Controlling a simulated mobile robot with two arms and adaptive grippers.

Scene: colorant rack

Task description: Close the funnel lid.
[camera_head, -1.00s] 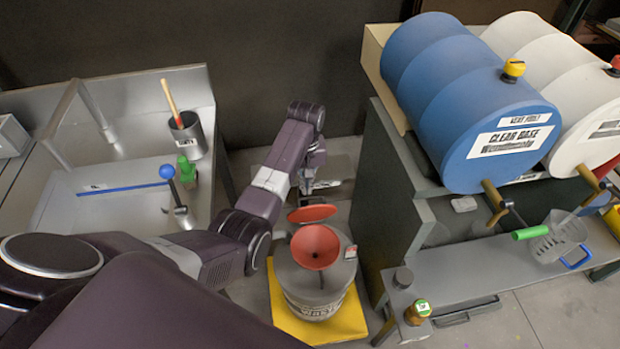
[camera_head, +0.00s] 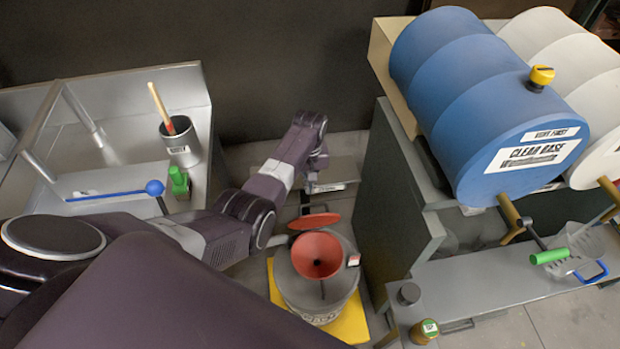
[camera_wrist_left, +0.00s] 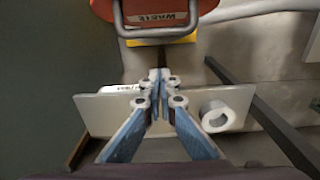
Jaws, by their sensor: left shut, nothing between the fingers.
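The red funnel (camera_head: 317,254) stands open on top of the grey waste drum (camera_head: 312,297). Its red lid (camera_head: 314,221) stands raised and tilted behind the funnel mouth, at the funnel's back edge. My left gripper (camera_head: 306,207) hangs just behind the lid, partly hidden by it and by my wrist; I cannot tell if they touch. In the left wrist view my left gripper (camera_wrist_left: 160,75) is shut and empty, its tips pointing at the drum. My right gripper is not in view.
The drum stands on a yellow base (camera_head: 350,325). A grey cabinet (camera_head: 392,205) with a blue barrel (camera_head: 480,100) rises close on the right. A metal sink counter (camera_head: 110,185) stands on the left. A low bench (camera_head: 470,285) is at the lower right.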

